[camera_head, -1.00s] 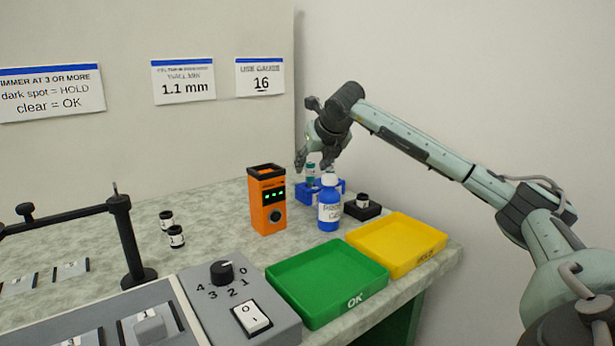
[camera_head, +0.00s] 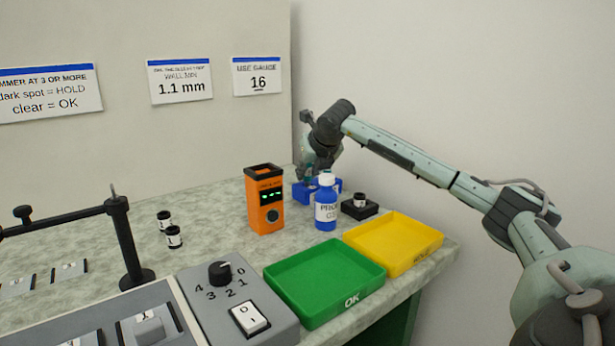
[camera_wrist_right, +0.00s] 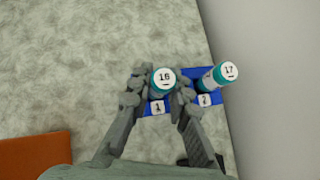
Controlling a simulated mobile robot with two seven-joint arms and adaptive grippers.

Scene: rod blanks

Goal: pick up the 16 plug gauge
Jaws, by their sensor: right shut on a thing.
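The 16 plug gauge (camera_wrist_right: 163,80) has a white top marked 16 and a teal body. It stands in the blue rack (camera_wrist_right: 184,106) above the label 1 in the right wrist view. My right gripper (camera_wrist_right: 163,84) is shut on it, one finger on each side. In the head view the right gripper (camera_head: 318,174) is down at the blue rack (camera_head: 302,193), partly behind the blue bottle. The 17 plug gauge (camera_wrist_right: 222,74) leans in the rack to the right, above the label 2. My left gripper is not in view.
A blue bottle (camera_head: 326,205) stands in front of the rack, with an orange device (camera_head: 265,203) to its left. A black block (camera_head: 360,208) with a small part stands right. Green (camera_head: 345,304) and yellow (camera_head: 428,251) trays lie nearer. A wall rises beside the rack.

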